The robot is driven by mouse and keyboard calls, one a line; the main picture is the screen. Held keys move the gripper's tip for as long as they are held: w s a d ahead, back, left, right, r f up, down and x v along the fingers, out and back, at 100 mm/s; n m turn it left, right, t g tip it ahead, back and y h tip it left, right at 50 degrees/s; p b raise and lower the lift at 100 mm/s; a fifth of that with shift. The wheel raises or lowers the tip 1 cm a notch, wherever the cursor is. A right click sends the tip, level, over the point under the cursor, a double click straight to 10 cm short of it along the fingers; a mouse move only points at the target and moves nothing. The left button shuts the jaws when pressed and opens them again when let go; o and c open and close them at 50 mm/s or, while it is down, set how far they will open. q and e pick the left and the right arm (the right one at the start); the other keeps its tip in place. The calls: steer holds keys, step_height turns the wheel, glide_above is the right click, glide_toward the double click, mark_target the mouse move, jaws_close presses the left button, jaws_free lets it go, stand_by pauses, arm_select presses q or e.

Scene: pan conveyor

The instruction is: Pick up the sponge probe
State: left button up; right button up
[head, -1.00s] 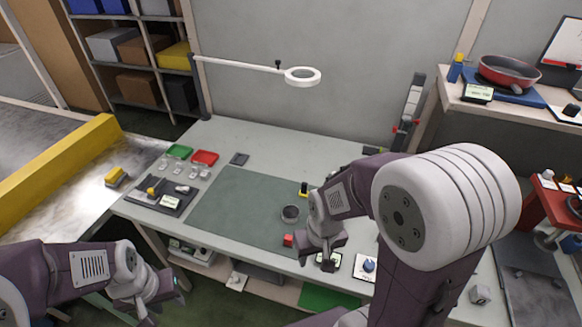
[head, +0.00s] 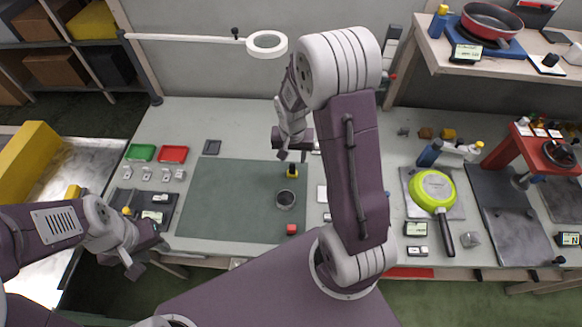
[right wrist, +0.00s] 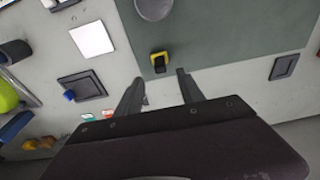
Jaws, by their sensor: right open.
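A small yellow-and-black block (head: 292,171), which looks like the sponge probe, stands near the far right edge of the green mat (head: 230,195). In the right wrist view the block (right wrist: 159,63) lies just beyond and between my open fingertips, not touching them. My right gripper (head: 284,154) is open and empty, just behind the block in the head view; it also shows in the right wrist view (right wrist: 160,77). My left gripper (head: 132,268) hangs at the bench's front left, away from the block; its jaws are unclear.
A green pan (head: 433,187) lies to the right. Red (head: 173,154) and green (head: 141,152) trays sit at the far left. The mat's middle is clear.

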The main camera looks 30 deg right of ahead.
mark_target(292, 165)
steer(key=shift+d+f, duration=0.2)
steer(key=shift+f, duration=1)
steer(key=f, duration=0.5)
steer(key=shift+w+f, duration=0.1)
steer(key=shift+w, duration=0.25)
jaws_close()
